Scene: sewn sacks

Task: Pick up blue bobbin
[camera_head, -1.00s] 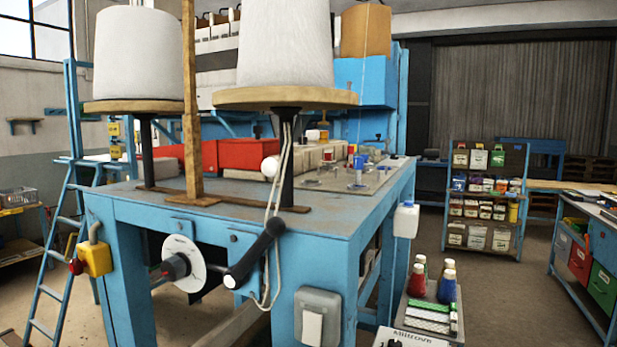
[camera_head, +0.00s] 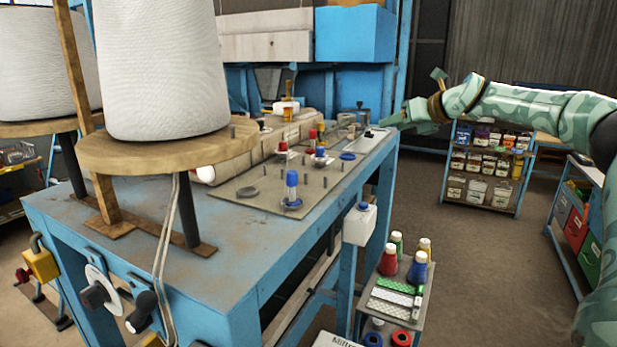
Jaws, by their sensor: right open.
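A blue bobbin (camera_head: 291,188) stands upright on a small disc at the near part of the grey pegged plate (camera_head: 240,203) on the blue bench. A second blue-topped bobbin (camera_head: 320,155) stands further back on the plate. Red-topped bobbins (camera_head: 312,138) stand near it. My right gripper (camera_head: 399,117) is at the bench's far right corner, right of and beyond the bobbins. It is open, with nothing seen in it, and apart from every bobbin. My left gripper is out of view.
Large white yarn cones (camera_head: 160,70) on wooden discs stand at the left of the bench. A small cart (camera_head: 375,312) with red, green, yellow and blue spools stands at the bench's right side. A shelf (camera_head: 487,190) with bins stands behind. The floor between is clear.

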